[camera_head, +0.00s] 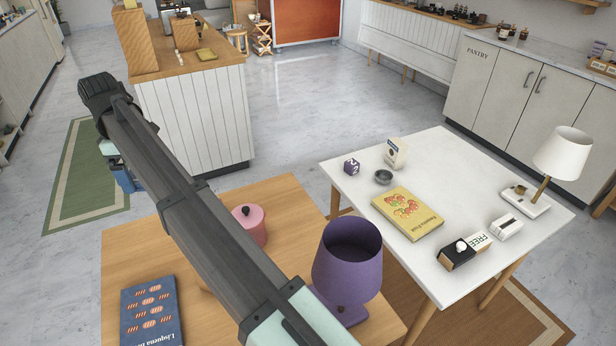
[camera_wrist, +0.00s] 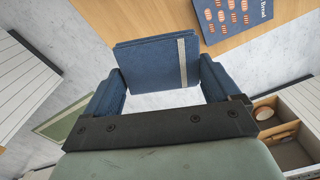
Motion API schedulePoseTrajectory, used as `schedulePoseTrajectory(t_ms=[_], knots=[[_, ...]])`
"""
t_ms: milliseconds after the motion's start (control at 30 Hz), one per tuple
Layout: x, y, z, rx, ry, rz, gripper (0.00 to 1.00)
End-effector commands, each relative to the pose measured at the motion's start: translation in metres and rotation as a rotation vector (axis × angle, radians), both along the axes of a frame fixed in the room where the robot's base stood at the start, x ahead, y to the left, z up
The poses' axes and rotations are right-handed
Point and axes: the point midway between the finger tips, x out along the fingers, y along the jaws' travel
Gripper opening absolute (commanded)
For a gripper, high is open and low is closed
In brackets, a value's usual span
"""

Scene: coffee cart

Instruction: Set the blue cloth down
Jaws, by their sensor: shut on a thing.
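The blue cloth (camera_wrist: 152,66) is a folded dark blue bundle with a pale stripe, held between the two blue fingers of my gripper (camera_wrist: 160,72) in the wrist view. It appears over the floor, near the edge of a wooden table (camera_wrist: 196,38). In the head view my arm hides most of my gripper; a small blue patch (camera_head: 127,180) shows beside the arm at left, but I cannot tell there whether it is cloth or finger.
The wooden table (camera_head: 133,243) bears a blue book (camera_head: 152,315), a pink pot (camera_head: 250,224) and a purple lamp (camera_head: 345,265). A white table (camera_head: 345,167) at right holds a yellow book (camera_head: 407,213), small boxes and a white lamp (camera_head: 563,153). A wood-topped counter (camera_head: 196,118) stands behind.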

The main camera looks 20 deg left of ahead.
Motion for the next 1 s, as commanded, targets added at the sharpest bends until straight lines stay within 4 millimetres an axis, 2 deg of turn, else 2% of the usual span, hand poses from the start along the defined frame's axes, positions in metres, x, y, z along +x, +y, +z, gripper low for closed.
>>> schedulePoseTrajectory(t_ms=[267, 500, 700, 1000], knots=[[0.075, -0.038, 0.000, 0.001, 0.000, -0.101, 0.60], [0.153, -0.089, 0.000, 0.001, 0.000, -0.212, 0.60], [0.212, -0.137, 0.000, 0.001, 0.000, -0.302, 0.60], [0.280, -0.203, 0.000, 0.001, 0.000, -0.414, 0.60]])
